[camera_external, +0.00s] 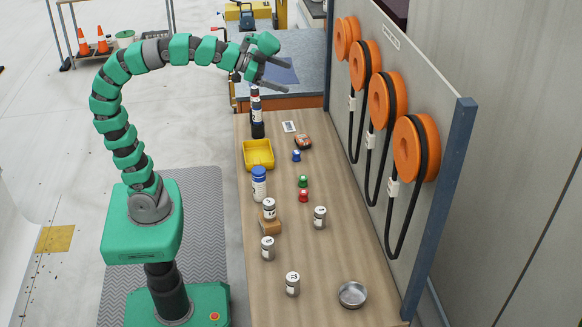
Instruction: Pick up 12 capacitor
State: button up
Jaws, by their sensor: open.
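Several silver capacitor cans with white labels stand on the wooden bench. One can (269,208) is on a small brown block, one (320,217) is to its right, one (267,248) is just in front of the block, and one (292,284) is nearest the front. The label numbers are too small to read surely, so I cannot tell which is 12. My gripper (283,76) is open and empty, raised high near the far end of the bench, well away from the cans.
The bench (345,258) also holds a yellow tray (258,153), a blue-capped white bottle (259,184), a dark upright stack (257,115), small coloured pieces and a round metal dish (352,294). A panel with orange hose reels (415,148) borders the right side.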

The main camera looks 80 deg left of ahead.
jog(key=s+a+r+n+t+y, duration=0.1)
jog(key=s+a+r+n+t, duration=0.1)
jog(key=a+r, duration=0.4)
jog(key=s+r+n, duration=0.1)
jog(key=s, duration=0.1)
jog(key=shift+s+a+r+y, duration=0.3)
jog(key=shift+s+a+r, duration=0.1)
jog(key=shift+a, duration=0.1)
jog(key=shift+c, duration=0.3)
jog(key=c, duration=0.7)
jog(key=w+d+f+m+g+h+b, duration=0.1)
jog(key=w+d+f+b, duration=0.25)
jog(key=f, duration=0.55)
jog(key=w+d+f+m+h+b, duration=0.1)
jog(key=w+d+f+h+b, duration=0.3)
jog(key=f, duration=0.6)
jog(key=m+g+h+b, duration=0.5)
jog(key=m+b, duration=0.2)
jog(key=b, duration=0.5)
send_near(298, 286)
jog(key=x, duration=0.4)
jog(key=shift+f, duration=0.2)
jog(key=shift+w+d, duration=0.2)
jog(key=shift+w, duration=0.05)
jog(key=shift+b+x, duration=1.15)
jog(key=shift+x, duration=1.3)
